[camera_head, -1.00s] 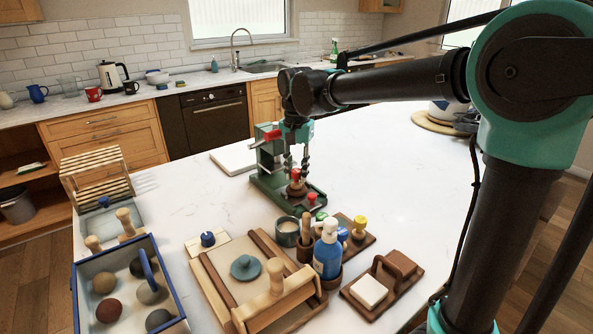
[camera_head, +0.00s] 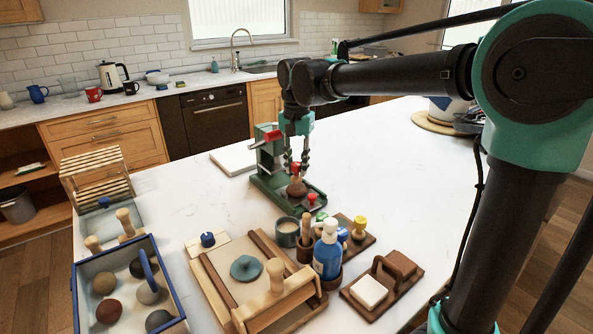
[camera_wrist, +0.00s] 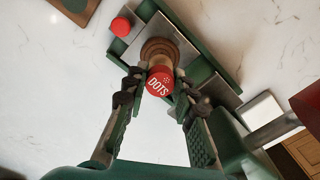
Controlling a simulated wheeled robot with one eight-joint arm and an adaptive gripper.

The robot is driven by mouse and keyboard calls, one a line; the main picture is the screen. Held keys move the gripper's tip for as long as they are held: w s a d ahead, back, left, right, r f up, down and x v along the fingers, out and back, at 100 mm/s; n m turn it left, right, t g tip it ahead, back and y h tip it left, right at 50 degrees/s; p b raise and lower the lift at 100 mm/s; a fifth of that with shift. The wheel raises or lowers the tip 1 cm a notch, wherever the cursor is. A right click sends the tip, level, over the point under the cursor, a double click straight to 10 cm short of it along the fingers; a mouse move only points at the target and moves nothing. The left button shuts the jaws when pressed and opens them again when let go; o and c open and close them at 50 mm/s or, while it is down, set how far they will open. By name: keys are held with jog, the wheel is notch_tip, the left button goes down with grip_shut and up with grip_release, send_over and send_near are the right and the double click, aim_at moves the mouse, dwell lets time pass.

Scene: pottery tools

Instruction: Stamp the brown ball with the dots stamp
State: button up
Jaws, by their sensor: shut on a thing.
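The dots stamp has a red cap marked DOTS (camera_wrist: 160,82) and a tan handle. My gripper (camera_wrist: 158,80) is shut on it, one finger on each side of the cap. The cap also shows in the head view (camera_head: 295,167), with my gripper (camera_head: 296,156) around it. Directly below is the brown clay (camera_wrist: 158,47), a round, ringed shape on the plate of a green press; it shows as a brown lump in the head view (camera_head: 296,188). The stamp overlaps the clay in the wrist view, so I cannot tell whether they touch.
The green press (camera_head: 265,150) stands close behind the stamp, and a red knob (camera_wrist: 121,27) sits at its plate's edge. A stamp rack (camera_head: 358,242), blue bottle (camera_head: 327,255) and grey cup (camera_head: 287,232) stand in front.

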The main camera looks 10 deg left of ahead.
jog(key=shift+r, duration=1.8)
jog(key=shift+d, duration=0.1)
